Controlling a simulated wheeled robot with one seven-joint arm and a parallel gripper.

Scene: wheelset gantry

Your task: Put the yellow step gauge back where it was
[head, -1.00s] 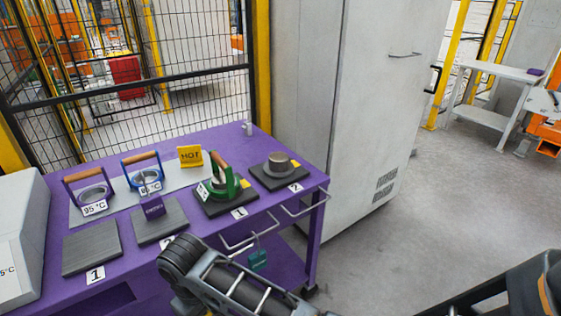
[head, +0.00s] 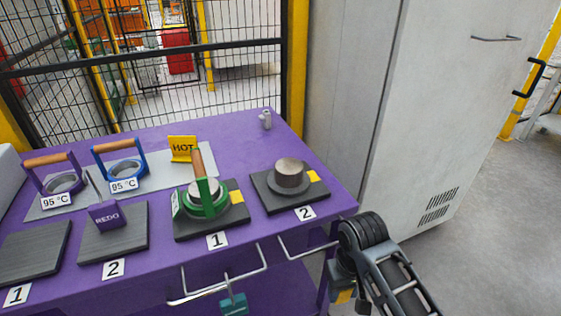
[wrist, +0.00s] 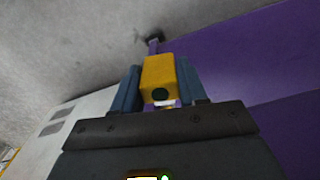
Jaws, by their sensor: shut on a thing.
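My gripper (wrist: 160,85) is shut on the yellow step gauge (wrist: 160,72), a small yellow block with a dark round spot on its near end. In the head view my arm hangs past the front right corner of the purple table (head: 245,130), and a bit of yellow (head: 344,296) shows at its end, below the table top. The fingertips are hard to make out there. Where the gauge stood before cannot be told from these frames.
Rails (head: 220,290) stick out in front. A grey cabinet (head: 430,120) stands right.

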